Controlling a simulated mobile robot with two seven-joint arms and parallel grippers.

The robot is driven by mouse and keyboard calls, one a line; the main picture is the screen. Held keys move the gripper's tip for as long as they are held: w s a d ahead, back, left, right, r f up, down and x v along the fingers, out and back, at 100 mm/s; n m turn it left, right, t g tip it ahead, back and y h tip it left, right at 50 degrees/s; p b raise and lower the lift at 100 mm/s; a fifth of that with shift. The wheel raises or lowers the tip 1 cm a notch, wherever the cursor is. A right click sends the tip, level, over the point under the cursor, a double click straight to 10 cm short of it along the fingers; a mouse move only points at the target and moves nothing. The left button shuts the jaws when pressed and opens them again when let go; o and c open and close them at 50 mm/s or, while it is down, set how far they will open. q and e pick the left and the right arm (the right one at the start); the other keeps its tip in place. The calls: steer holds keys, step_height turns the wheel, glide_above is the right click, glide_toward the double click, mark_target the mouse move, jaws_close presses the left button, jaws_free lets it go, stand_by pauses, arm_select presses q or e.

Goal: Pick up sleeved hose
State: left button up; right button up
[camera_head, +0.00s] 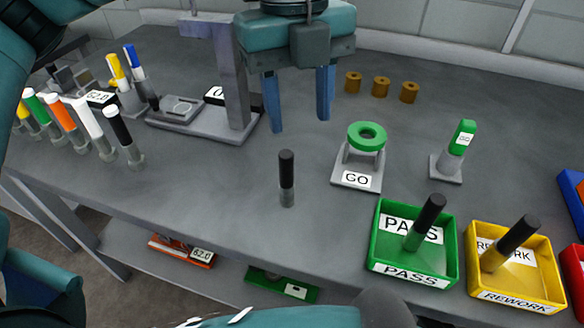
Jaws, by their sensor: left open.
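A black-topped hose piece with a grey lower sleeve (287,179) stands upright and alone on the bench, near the middle of the view. My left gripper (300,124) points down with its two blue fingers spread apart and nothing between them. In the picture it is above the standing piece, not around it. Two similar black-topped pieces lean in trays: one (429,217) in the green PASS tray (452,270), one (512,240) in the yellow REWORK tray (556,293). My right gripper does not show.
A row of upright pieces with coloured tops (68,122) stands at the left. A grey press stand (232,75) is beside my gripper. A green ring on a GO stand (367,137), a green-capped gauge (462,138) and brass rings (381,86) are to the right.

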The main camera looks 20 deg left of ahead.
mark_target(286, 154)
arm_select(q)
steer(key=shift+w+a+r+n+t+y, duration=0.25)
steer(key=shift+w+a, duration=0.15)
steer(key=shift+a, duration=0.1)
steer(key=shift+w+a+r+n+t+y, duration=0.15)
steer(key=shift+w+a+y, duration=0.15)
steer(key=shift+a, duration=0.2)
step_height(286, 154, down, 8)
steer(key=shift+s+r, duration=0.1)
steer(key=f, duration=0.5)
steer(key=shift+s+f, duration=0.1)
steer(key=shift+s, duration=0.25)
jaws_close()
